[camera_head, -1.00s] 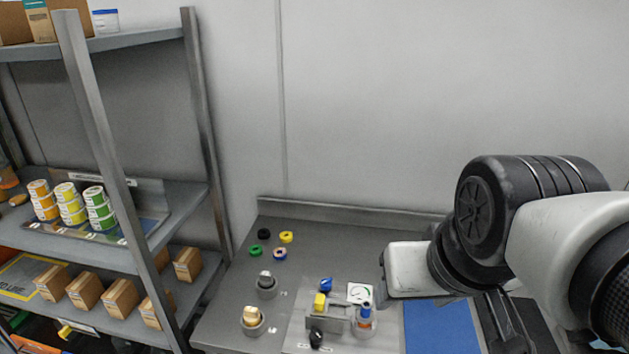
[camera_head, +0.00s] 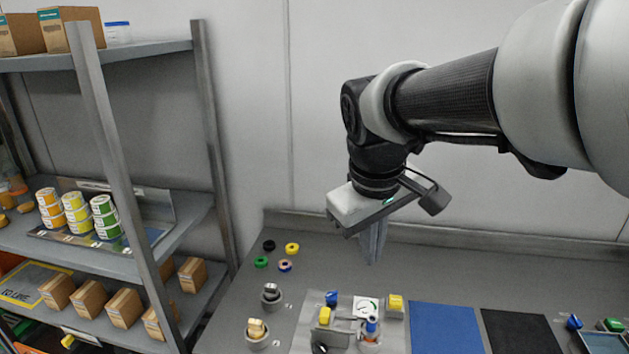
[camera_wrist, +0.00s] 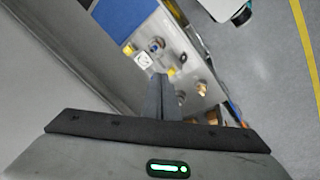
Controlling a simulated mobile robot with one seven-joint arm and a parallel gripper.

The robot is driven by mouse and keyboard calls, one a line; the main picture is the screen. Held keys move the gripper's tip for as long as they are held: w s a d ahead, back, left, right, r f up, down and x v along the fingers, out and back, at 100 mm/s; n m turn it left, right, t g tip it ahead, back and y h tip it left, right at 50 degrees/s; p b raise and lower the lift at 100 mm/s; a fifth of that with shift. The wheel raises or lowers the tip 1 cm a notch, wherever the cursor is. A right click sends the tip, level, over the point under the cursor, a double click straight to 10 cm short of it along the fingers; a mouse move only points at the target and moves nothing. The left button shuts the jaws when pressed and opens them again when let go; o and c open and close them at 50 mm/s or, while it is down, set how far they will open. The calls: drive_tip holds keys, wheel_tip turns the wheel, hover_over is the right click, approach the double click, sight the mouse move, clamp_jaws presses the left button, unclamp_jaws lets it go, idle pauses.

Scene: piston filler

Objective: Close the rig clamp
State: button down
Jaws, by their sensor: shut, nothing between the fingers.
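The rig (camera_head: 338,338) is a light grey plate and block on the bench near the bottom of the head view. It carries a yellow part (camera_head: 324,315), a blue knob (camera_head: 332,299), a round white gauge (camera_head: 367,307) and an orange-and-blue cylinder (camera_head: 371,328). A black handle (camera_head: 319,348) at its front edge is partly cut off; I cannot tell whether the clamp is open. My gripper (camera_head: 372,258) is shut and empty, pointing down above and behind the rig. In the wrist view the shut fingers (camera_wrist: 160,92) partly cover the rig area, where the gauge (camera_wrist: 142,60) shows.
Two knobbed holders (camera_head: 271,296) (camera_head: 257,333) stand left of the rig, with several coloured rings (camera_head: 285,266) behind them. A yellow block (camera_head: 396,303), a blue mat (camera_head: 445,328) and a black mat (camera_head: 518,331) lie to the right. A shelf (camera_head: 110,150) stands at left.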

drive_tip(key=w+a+f+n+g, duration=0.1)
drive_tip(key=w+a+f+n, duration=0.25)
drive_tip(key=w, duration=0.25)
drive_tip(key=n+g+h, duration=0.1)
drive_tip(key=n, duration=0.1)
hover_over(317, 320)
drive_tip(key=s, duration=0.2)
wheel_tip(317, 320, down, 5)
drive_tip(key=w+a+f+n+g, duration=0.2)
drive_tip(key=w+a+f+n, duration=0.2)
drive_tip(key=a+f, duration=0.55)
drive_tip(key=shift+h, duration=0.4)
drive_tip(key=shift+s+d+f, duration=0.15)
drive_tip(key=shift+d+f, duration=1.25)
drive_tip(key=shift+f, duration=0.5)
drive_tip(key=shift+s+d+f, duration=0.2)
drive_tip(key=shift+d+f, duration=1.15)
drive_tip(key=shift+f, duration=0.55)
drive_tip(key=shift+s+d+f, duration=0.15)
drive_tip(key=shift+d+f, duration=1.25)
drive_tip(key=shift+f, duration=0.5)
drive_tip(key=d, duration=0.3)
drive_tip(key=s+d, duration=0.1)
drive_tip(key=d, duration=0.2)
drive_tip(key=shift+s+d, duration=0.2)
drive_tip(key=shift+d, duration=0.15)
